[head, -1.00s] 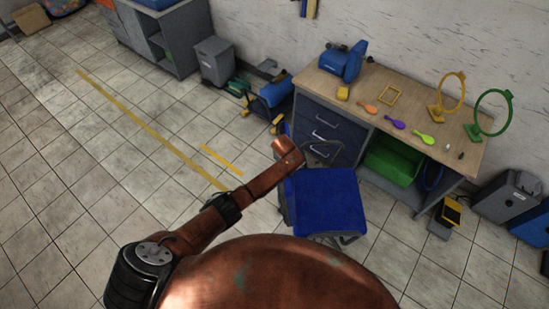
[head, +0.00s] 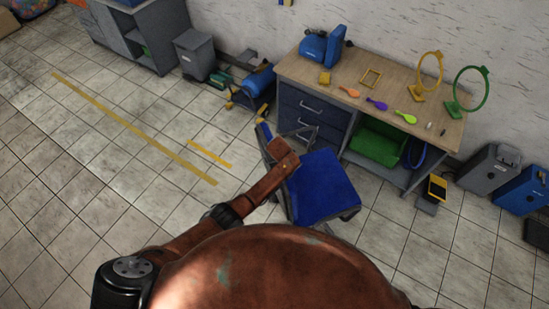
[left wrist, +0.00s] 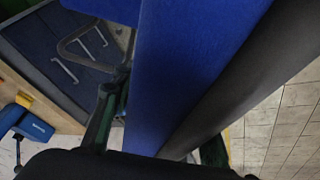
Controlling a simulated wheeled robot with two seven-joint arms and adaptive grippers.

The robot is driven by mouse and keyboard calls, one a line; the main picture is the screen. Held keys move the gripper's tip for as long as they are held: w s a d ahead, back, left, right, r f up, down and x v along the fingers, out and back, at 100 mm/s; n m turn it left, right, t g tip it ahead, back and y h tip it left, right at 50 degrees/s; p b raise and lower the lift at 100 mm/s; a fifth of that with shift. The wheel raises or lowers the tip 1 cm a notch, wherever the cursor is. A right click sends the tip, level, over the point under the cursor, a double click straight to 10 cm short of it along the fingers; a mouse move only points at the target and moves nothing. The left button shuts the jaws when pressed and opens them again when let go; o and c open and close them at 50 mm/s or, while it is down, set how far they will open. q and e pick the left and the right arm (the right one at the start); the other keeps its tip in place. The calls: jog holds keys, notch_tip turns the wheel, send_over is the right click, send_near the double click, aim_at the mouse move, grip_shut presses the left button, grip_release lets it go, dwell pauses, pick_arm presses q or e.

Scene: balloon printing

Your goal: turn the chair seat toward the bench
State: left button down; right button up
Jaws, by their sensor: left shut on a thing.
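The chair has a blue seat (head: 325,188), which sits in front of the bench (head: 405,92) at an angle to its front edge. My left arm reaches across the left side of the chair, hiding most of its backrest in the head view. In the left wrist view, the blue and dark backrest (left wrist: 195,60) stands between the fingers of my left gripper (left wrist: 162,125), which is shut on it. The fingertips are partly hidden. My right gripper is not in view.
The bench carries a blue machine (head: 323,47), paddles and ring stands. A green bin (head: 378,143) is under it. Grey (head: 488,168) and blue (head: 522,187) cases stand at the right. Open tiled floor with yellow tape (head: 130,127) lies at the left.

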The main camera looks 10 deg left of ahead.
pick_arm(q)
jog(key=c, duration=1.6)
grip_release()
jog(key=o, duration=0.4)
jog(key=shift+w, duration=0.1)
jog(key=v, duration=1.2)
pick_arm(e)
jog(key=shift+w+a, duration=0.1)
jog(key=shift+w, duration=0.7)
